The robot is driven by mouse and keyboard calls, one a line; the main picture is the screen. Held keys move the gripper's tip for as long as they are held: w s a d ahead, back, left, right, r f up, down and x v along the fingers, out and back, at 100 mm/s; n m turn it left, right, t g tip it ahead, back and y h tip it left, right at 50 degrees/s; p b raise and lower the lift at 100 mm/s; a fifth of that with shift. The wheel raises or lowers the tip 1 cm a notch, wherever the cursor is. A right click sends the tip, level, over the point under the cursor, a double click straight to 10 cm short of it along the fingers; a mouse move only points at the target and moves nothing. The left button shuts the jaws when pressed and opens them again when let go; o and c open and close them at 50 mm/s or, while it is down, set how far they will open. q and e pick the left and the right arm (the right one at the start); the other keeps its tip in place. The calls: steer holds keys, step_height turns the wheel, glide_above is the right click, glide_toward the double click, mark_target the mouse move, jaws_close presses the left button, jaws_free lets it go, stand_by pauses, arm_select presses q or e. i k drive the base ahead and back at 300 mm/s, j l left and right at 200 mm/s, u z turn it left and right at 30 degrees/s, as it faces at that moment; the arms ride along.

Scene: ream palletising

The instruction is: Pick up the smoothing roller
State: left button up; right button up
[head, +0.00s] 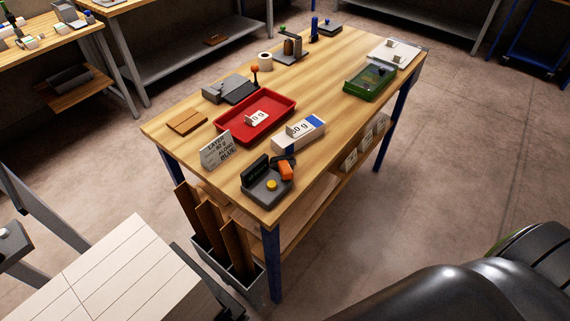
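I cannot make out the smoothing roller for certain in the head view. On the wooden table (325,110), a stand with a brown upright part (291,46) is near the far left edge, beside a white tape-like roll (265,61). A green tray (369,84) with a dark knob-like item stands toward the right end. An orange-and-black hand tool (286,169) lies by a dark grey device with a yellow button (267,187) at the near corner. Neither gripper shows in this view.
A red tray (279,105) with an "80 g" card, a white-and-blue ream (312,130), a sign (215,150) and a brown pad (187,122) share the table. A bin of brown boards (238,240) stands below.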

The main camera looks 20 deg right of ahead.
mark_target(283, 163)
steer(key=l+u, duration=0.25)
steer(key=u, duration=0.15)
steer(key=i+l+u, duration=0.1)
steer(key=l+u, duration=0.15)
steer(key=u, duration=0.15)
steer(key=l+u, duration=0.25)
steer(key=u, duration=0.15)
steer(key=l+u, duration=0.25)
steer(key=u, duration=0.15)
